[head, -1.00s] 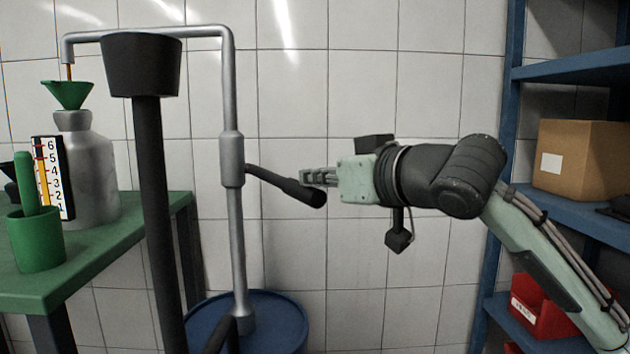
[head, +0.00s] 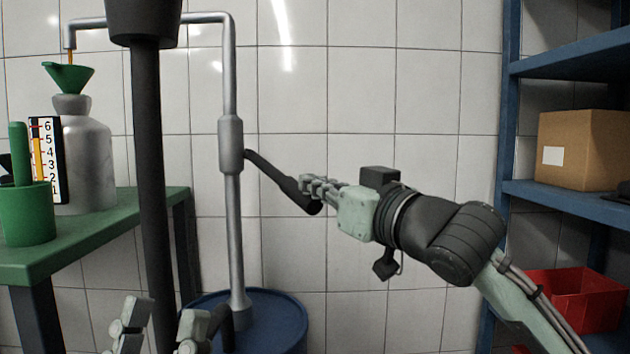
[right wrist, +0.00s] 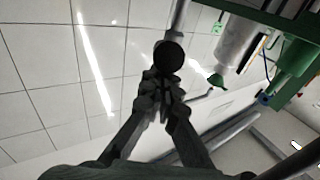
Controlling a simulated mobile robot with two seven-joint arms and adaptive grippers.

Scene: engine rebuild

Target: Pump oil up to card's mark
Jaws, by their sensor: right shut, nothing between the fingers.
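The silver pump (head: 232,200) stands on a blue drum (head: 275,318), its black lever (head: 270,175) sloping down to the right. My right gripper (head: 312,190) is shut and empty, its fingers at the lever's thick end; the right wrist view shows that round end (right wrist: 169,57) just past the fingertips. Orange oil shows between the spout (head: 69,40) and the green funnel (head: 68,76) in the silver bottle (head: 92,160). A numbered card (head: 48,160) beside the bottle has a red mark near 6; an orange column rises to about 5. My left gripper (head: 163,325) is open and empty at the bottom edge.
A green table (head: 130,212) holds the bottle, card and a green cup (head: 27,215). A dark upright post (head: 150,180) stands in front of the pump. Blue shelves (head: 560,195) at right carry a cardboard box (head: 585,150) and red bin (head: 575,295).

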